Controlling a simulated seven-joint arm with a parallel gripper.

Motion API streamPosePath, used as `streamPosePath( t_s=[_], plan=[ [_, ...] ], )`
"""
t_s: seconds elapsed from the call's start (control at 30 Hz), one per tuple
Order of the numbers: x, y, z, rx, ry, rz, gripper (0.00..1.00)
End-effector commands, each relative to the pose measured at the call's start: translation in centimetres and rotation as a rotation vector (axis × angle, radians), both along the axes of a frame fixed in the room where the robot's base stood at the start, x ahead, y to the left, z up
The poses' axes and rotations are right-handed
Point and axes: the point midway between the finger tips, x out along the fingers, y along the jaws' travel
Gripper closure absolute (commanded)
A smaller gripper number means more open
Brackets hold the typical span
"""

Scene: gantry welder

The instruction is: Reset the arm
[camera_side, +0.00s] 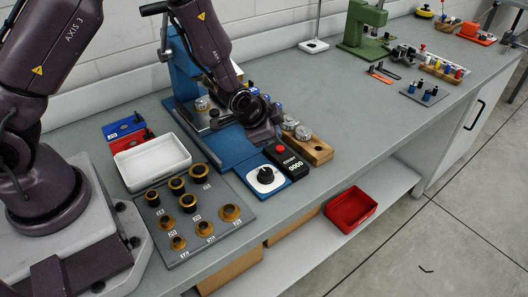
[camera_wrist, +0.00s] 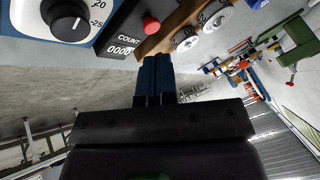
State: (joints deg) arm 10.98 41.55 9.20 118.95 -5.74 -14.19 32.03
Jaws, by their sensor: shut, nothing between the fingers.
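My gripper (camera_side: 264,137) hangs over the bench at the front of the blue machine (camera_side: 186,72), above the machine's blue base plate (camera_side: 234,157). In the wrist view my gripper (camera_wrist: 155,62) shows two blue fingers pressed together with nothing between them. The fingers point toward the counter box (camera_wrist: 122,44) with its red button and the wooden block (camera_wrist: 182,22) with metal round parts. In the side view the fingertips are hard to make out against the dark gripper body. I cannot tell how high they are above the bench.
A white dial box (camera_side: 266,178), the counter (camera_side: 286,162) and the wooden block (camera_side: 316,150) stand close to my gripper. A white tray (camera_side: 152,160) and a grey plate with several brass rings (camera_side: 217,240) lie nearer my base. A green press (camera_side: 362,30) stands farther along the bench.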

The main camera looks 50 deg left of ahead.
Motion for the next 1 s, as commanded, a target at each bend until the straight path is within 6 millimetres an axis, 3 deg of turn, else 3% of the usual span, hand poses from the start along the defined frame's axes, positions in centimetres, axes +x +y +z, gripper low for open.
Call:
streamPosePath(
  t_s=[0.17,0.37,0.5,0.8,1.0],
  plan=[
    [-4.2,-0.6,2.1,-0.101,0.185,0.125,1.00],
    [-8.5,-1.1,7.5,-0.194,0.309,0.253,1.00],
    [-12.2,-1.1,12.3,-0.246,0.362,0.338,1.00],
    [-20.6,-0.4,20.7,-0.311,0.344,0.459,1.00],
    [-23.9,0.1,24.2,-0.336,0.214,0.464,1.00]
  ],
)
